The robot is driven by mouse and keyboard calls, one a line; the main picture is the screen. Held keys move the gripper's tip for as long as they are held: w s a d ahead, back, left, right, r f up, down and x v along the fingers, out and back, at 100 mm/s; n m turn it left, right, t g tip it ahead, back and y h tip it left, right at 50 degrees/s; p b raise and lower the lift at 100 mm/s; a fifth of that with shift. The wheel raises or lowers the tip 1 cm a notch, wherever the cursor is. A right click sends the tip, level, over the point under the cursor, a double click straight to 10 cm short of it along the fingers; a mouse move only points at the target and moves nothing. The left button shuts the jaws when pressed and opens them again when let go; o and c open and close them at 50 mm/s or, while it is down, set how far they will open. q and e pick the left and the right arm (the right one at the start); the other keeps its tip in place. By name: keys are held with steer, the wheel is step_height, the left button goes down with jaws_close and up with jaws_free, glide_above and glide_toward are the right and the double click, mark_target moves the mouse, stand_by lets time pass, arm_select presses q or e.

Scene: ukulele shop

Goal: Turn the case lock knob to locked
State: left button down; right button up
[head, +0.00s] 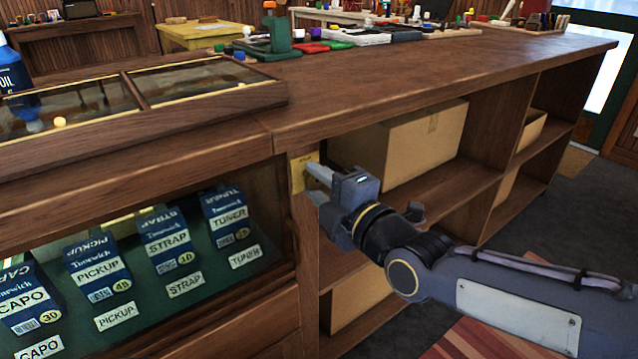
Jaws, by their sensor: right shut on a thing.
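The lock's brass plate (297,172) sits on the wooden post at the right end of the glass-fronted display case (150,250). My right gripper (314,180) is at the plate, its fingers reaching left to it. The fingers are shut on the lock knob, which they and the gripper body hide. I cannot tell which way the knob is turned. My left gripper is not in view.
Boxes labelled capo, pickup, strap and tuner stand behind the case glass. The wooden counter (400,85) runs above, with several small items at the back. Open shelves with a cardboard box (420,145) lie right of the lock.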

steer(key=shift+n, duration=0.5)
steer(key=o, duration=0.9)
steer(key=shift+o, duration=0.2)
steer(key=p+v, duration=0.1)
steer(key=v, duration=0.7)
steer(key=shift+w, duration=0.1)
